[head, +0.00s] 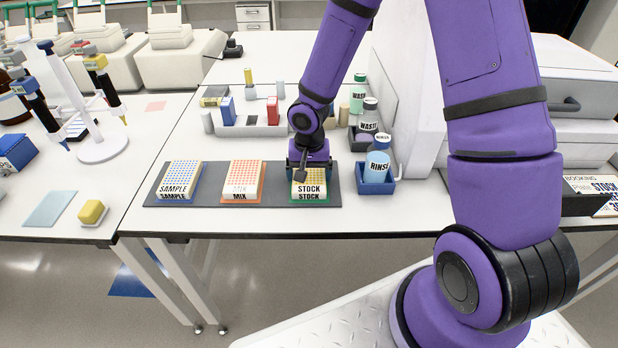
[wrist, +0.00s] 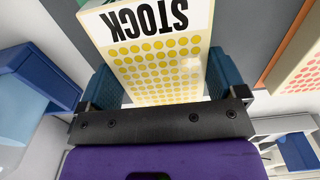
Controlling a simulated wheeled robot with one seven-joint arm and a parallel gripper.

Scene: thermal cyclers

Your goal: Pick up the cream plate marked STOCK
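The cream plate marked STOCK (head: 309,190) has yellow dots on top and a green edge at its base. It stands at the right end of a dark grey mat (head: 268,198). My gripper (head: 309,170) is over its rear part, pointing down. In the wrist view the STOCK plate (wrist: 155,60) lies between my two teal fingers, one along each side (wrist: 160,86). I see no clear gap at either side, but cannot tell whether the fingers press on it. No lift off the mat is visible. The lower finger ends are hidden.
The MIX plate (head: 242,181), with orange dots, and the SAMPLE plate (head: 179,181) stand left on the mat. A grey rack (head: 250,130) stands behind the mat.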

